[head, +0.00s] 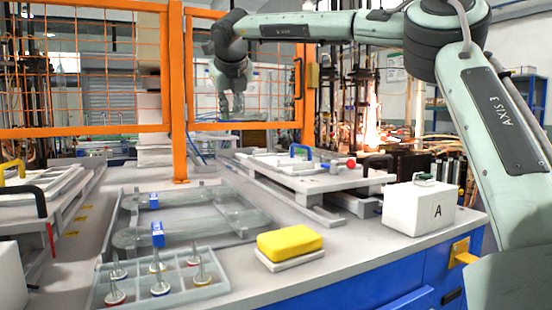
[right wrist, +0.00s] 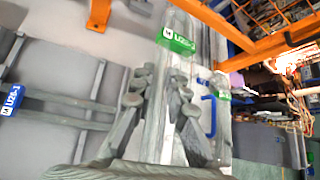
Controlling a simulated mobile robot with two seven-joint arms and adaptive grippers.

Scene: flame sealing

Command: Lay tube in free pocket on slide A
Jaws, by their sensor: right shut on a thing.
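My right gripper (head: 230,112) is high above the table's back part. In the right wrist view its fingers (right wrist: 165,110) are shut on a clear glass tube with a green label (right wrist: 176,40). The tube's lower end is hidden by the gripper. The right wrist view shows a second green label (right wrist: 222,88) beside the blue handle (right wrist: 208,115). A white block (head: 418,208) bears the letter A. Pockets are too small to make out. My left gripper is not in view.
Two glass tubes with blue labels (head: 157,235) lie across a grey rack (head: 128,208) at left. A grey tray (head: 127,287) with several upright pegs is at front, with a yellow sponge (head: 290,242) beside it. An orange mesh fence (head: 178,95) stands behind. A flame (head: 371,128) glows back right.

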